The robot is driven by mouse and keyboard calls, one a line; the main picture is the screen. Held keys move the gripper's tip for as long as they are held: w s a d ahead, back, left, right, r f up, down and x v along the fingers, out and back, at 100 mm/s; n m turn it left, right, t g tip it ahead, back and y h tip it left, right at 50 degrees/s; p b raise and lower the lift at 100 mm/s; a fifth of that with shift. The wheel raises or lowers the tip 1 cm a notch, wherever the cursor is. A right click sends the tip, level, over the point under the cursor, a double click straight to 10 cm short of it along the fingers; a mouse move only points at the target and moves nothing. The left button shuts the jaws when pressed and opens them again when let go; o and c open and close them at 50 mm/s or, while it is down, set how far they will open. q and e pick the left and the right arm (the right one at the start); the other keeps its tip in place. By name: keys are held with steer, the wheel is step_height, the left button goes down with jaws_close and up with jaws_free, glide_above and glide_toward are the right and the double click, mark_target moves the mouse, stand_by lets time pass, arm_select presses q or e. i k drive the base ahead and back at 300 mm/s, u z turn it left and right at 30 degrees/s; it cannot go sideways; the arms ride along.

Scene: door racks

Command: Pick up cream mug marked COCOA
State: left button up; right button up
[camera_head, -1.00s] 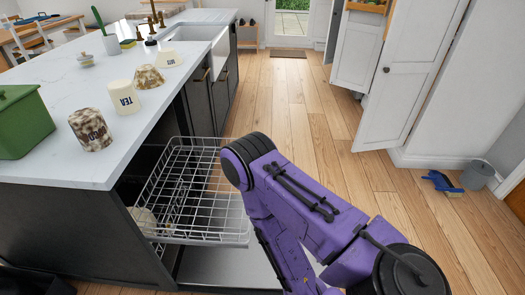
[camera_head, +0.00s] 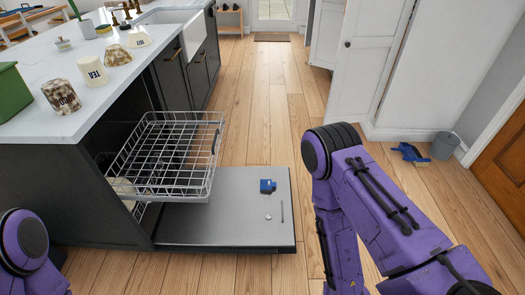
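A cream mug (camera_head: 139,37) stands on the white counter beside the sink; its small dark lettering is too small to read. Closer to me in the same row are a brown speckled mug (camera_head: 117,55), a cream mug marked TEA (camera_head: 92,71) and a darker brown speckled mug (camera_head: 61,96) with lettering I cannot read. My purple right arm reaches in from the lower right over the floor, and part of my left arm shows at the lower left. Both grippers are outside the picture, so their state is hidden.
The dishwasher's wire rack (camera_head: 165,155) is pulled out below the counter (camera_head: 50,62). Its open door (camera_head: 225,225) lies low over the floor with a small blue item (camera_head: 267,186) on it. A pale round object (camera_head: 122,188) sits by the rack. The wooden aisle is free.

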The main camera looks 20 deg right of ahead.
mark_target(59, 93)
steer(key=z, duration=0.25)
steer(key=i, duration=1)
steer(key=u, duration=1.25)
steer(key=k, duration=0.5)
steer(key=u, duration=2)
steer(key=i, duration=1.4)
steer(key=z, duration=0.3)
